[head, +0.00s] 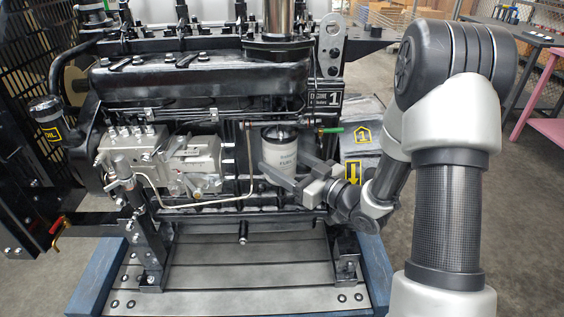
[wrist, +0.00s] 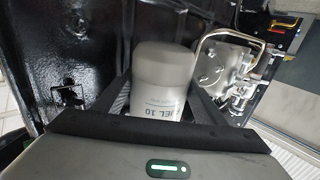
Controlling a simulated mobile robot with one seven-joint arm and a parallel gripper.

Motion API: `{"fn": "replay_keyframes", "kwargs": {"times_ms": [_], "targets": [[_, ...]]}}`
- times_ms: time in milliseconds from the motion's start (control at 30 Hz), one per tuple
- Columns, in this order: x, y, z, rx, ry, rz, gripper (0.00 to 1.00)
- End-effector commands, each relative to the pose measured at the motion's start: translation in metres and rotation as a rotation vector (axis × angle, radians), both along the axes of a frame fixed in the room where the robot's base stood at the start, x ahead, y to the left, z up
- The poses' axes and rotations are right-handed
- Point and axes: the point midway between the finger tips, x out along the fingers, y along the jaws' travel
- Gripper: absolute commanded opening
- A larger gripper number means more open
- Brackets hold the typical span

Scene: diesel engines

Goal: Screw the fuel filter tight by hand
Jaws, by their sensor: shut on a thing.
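The fuel filter (head: 279,152) is a white canister with dark printing. It hangs upright under a black filter head (head: 280,131) on the side of the engine. My gripper (head: 279,177) reaches in from the right with its fingers around the filter's lower part. In the wrist view the filter (wrist: 163,85) stands between my two dark fingers (wrist: 162,108), upside down in the picture, with "FUEL 10" readable. My gripper is shut on the filter. The joint between filter and head is too small to judge.
The black engine (head: 200,85) stands on a blue-edged metal pallet (head: 240,262). A metal fuel pipe (head: 249,165) runs close to the filter's left. A green-handled valve (head: 330,130) sits just right of the filter head. A silver injection pump (head: 190,165) is further left.

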Motion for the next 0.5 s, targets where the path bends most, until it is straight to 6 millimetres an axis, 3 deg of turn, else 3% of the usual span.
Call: {"fn": "replay_keyframes", "kwargs": {"times_ms": [367,400,500], "targets": [[0.0013,-0.0001,0.0034,0.005,-0.006,0.051,0.19],[0.0014,0.0,0.0035,0.005,-0.006,0.051,0.68],[0.0013,0.0,0.0032,0.004,-0.006,0.051,0.85]]}}
